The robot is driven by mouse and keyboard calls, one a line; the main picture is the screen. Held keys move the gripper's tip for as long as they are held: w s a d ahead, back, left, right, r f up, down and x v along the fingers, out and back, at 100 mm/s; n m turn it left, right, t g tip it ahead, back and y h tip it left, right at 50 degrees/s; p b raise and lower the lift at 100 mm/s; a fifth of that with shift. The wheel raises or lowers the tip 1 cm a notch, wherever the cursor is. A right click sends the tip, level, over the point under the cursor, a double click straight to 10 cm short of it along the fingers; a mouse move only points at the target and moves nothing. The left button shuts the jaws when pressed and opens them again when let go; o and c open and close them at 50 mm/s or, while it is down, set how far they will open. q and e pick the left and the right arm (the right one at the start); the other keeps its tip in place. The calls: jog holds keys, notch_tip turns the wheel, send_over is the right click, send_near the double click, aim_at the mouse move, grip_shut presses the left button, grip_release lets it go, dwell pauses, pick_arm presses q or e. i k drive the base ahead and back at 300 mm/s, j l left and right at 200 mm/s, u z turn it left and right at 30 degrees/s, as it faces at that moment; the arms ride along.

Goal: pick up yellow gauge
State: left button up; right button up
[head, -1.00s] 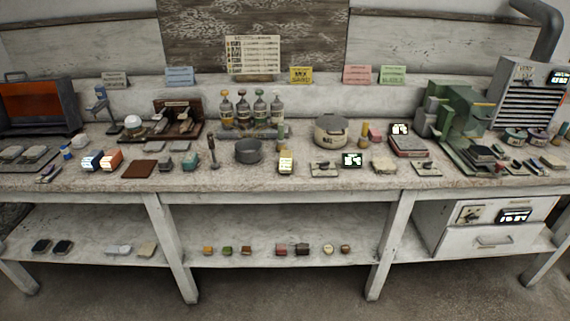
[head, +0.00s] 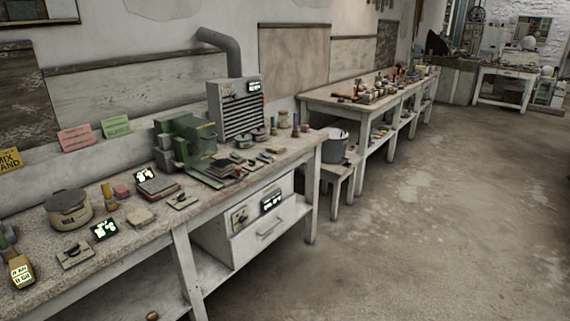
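A small yellow block with a lit face (head: 21,272) stands at the front edge of the bench, at the far left of the head view. It looks like a gauge, but its markings are too small to read surely. A slim yellow cylinder (head: 109,195) stands farther back, beside a lidded round pot (head: 68,207). I cannot tell for certain which of these is the yellow gauge. Neither of my grippers is in view.
The near bench (head: 150,222) holds small dark displays (head: 104,229), a green machine (head: 186,143) and a grey louvred box (head: 236,110). A stool (head: 338,176) with a bucket (head: 333,146) stands at its right end. A second bench (head: 345,104) lies beyond. Open floor (head: 430,225) fills the right.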

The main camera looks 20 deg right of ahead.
aim_at(21, 272)
jog(key=z, duration=0.2)
jog(key=u, duration=1.2)
